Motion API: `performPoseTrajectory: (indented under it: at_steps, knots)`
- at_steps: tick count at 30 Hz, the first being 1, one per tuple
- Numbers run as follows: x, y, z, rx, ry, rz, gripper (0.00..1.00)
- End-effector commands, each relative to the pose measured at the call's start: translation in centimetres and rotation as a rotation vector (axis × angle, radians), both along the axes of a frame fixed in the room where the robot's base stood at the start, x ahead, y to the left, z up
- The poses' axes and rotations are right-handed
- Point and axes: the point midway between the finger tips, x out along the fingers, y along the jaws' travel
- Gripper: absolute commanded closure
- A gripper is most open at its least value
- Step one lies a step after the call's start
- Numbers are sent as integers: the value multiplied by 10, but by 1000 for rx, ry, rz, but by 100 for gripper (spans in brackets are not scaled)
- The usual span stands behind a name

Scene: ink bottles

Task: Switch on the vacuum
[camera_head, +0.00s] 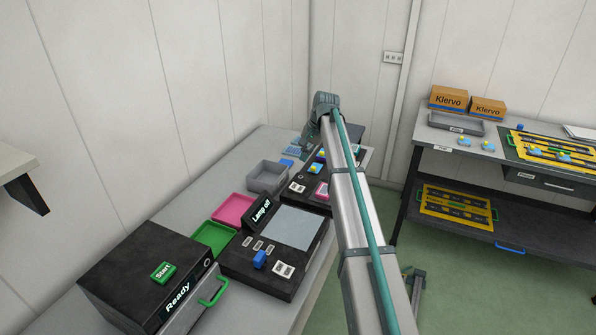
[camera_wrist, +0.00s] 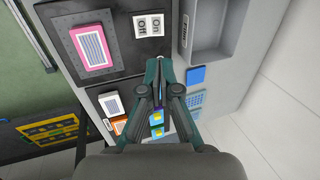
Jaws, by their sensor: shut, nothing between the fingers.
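A black panel (camera_wrist: 120,58) with a pink-framed grated pad (camera_wrist: 90,46) and a white Off/On label (camera_wrist: 149,25) lies at the top of the wrist view. The pink pad also shows in the head view (camera_head: 321,190), partly beside my arm, with the white label (camera_head: 297,187) nearby. No lettering naming the vacuum is readable. My gripper (camera_wrist: 161,66) is shut and empty, its tips over the far edge of this panel, below the label in the wrist view. Height above the panel is hard to judge. In the head view my arm hides the fingertips.
A grey tray (camera_wrist: 218,32) and a blue square (camera_wrist: 196,75) lie beside the panel. A second black panel with coloured blocks (camera_wrist: 157,131) is under my gripper. Nearer are the "Lamp off" panel (camera_head: 240,262), pink tray (camera_head: 231,207), green tray (camera_head: 205,236) and "Ready" box (camera_head: 125,265).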

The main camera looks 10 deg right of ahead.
Motion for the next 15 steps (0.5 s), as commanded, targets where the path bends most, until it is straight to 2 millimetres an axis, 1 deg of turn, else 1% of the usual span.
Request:
performPoseTrajectory:
  at_steps: [5, 15]
  knots:
    - [3, 5, -18, 1, 3, 1, 100]
    - [15, 22, -79, 0, 4, 2, 100]
